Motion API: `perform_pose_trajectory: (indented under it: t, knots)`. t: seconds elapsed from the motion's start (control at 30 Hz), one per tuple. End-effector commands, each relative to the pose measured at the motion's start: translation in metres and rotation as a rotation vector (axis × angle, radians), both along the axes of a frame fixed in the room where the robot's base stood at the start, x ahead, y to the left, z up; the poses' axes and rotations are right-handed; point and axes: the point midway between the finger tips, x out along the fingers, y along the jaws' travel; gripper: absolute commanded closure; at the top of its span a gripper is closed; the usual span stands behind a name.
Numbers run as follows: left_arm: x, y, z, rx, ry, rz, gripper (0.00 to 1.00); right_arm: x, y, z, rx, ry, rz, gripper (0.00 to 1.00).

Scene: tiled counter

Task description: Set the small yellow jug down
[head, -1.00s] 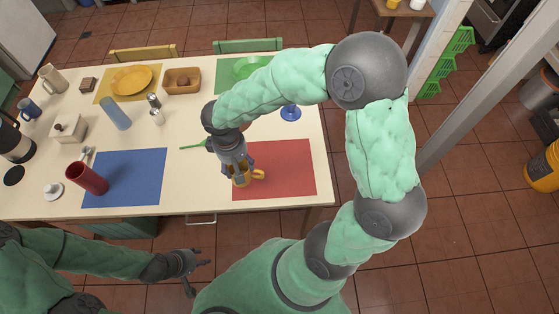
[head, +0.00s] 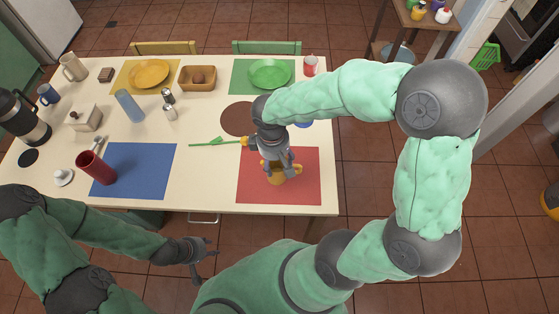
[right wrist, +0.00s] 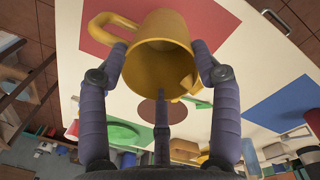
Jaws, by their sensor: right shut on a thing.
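The small yellow jug (head: 283,180) is in my right gripper (head: 281,168), over the middle of the red mat (head: 307,190). The arm and fingers cover much of it in the head view. In the right wrist view the jug (right wrist: 157,30) lies between the two fingers (right wrist: 160,72), with its open mouth towards the camera and its handle to the left. I cannot tell whether its base touches the mat. My left gripper (head: 203,259) is open and empty in front of the table's near edge.
Left of the red mat lie a green stem with a yellow end (head: 215,141) and a blue mat (head: 140,172) with a red cup (head: 95,167). A brown round mat (head: 236,119) and a green plate (head: 269,73) are behind. The table between the mats is bare.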

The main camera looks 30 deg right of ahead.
Motion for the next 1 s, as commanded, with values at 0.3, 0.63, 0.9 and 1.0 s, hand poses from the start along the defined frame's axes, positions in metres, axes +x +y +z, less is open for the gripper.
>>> perform_pose_trajectory:
  t: [0.3, 0.63, 0.9, 1.0]
  knots:
    - [0.0, 0.0, -0.018, 0.0, 0.0, 0.0, 0.6, 0.035, -0.027, -0.048, 0.0, 0.001, -0.002, 0.79]
    - [0.0, 0.0, -0.024, 0.0, 0.0, 0.0, 0.6, 0.047, -0.037, -0.066, 0.0, 0.001, 0.0, 0.79]
    - [0.0, 0.0, -0.038, 0.0, 0.0, 0.0, 0.6, 0.048, -0.036, -0.096, 0.0, -0.001, 0.0, 0.79]
    - [0.0, 0.0, -0.037, 0.0, 0.0, 0.0, 0.6, 0.048, -0.036, -0.094, 0.0, -0.002, 0.0, 0.79]
